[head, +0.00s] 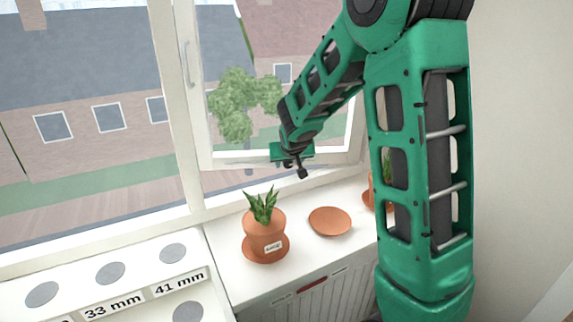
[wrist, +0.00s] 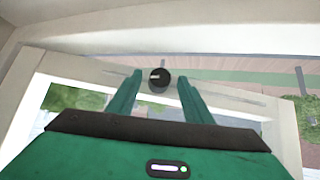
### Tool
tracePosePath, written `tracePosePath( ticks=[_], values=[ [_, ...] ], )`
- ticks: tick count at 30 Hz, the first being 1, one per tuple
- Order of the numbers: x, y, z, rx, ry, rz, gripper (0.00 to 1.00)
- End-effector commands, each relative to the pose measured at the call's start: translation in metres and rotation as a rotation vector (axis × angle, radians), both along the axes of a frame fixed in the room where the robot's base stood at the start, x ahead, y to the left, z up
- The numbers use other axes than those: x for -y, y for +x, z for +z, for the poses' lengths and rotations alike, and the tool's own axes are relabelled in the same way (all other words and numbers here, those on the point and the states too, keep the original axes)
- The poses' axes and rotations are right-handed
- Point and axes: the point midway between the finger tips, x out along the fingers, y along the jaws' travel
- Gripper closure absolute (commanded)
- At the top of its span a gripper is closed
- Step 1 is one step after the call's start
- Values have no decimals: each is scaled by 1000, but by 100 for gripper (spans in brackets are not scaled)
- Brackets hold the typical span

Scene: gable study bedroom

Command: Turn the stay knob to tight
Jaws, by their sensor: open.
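The stay knob (wrist: 159,80) is a small dark round knob with a pale mark on its face, on the pale bar along the window sash in the wrist view. My gripper (wrist: 160,76) is open, with one green finger on each side of the knob and a visible gap on both sides. In the head view my gripper (head: 293,160) is at the lower edge of the open window sash (head: 250,158). A small dark piece (head: 302,172) shows just below it; I cannot tell if that is the knob.
A potted plant (head: 264,240) and a terracotta saucer (head: 330,221) stand on the white sill below. Another pot (head: 369,190) is partly hidden behind my arm. A white board with grey discs and size labels (head: 110,306) lies at lower left. A handle (head: 189,62) is on the window frame.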

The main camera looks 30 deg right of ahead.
Motion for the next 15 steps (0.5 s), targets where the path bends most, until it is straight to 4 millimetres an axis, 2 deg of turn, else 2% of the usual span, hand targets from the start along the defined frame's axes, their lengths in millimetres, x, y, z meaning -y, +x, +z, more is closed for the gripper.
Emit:
tracePosePath(
  ticks=[11,13,15],
  values=[
    [2,3,-4,0,0,0,54],
    [2,3,-4,0,0,0,66],
    [2,3,-4,0,0,0,83]
  ],
)
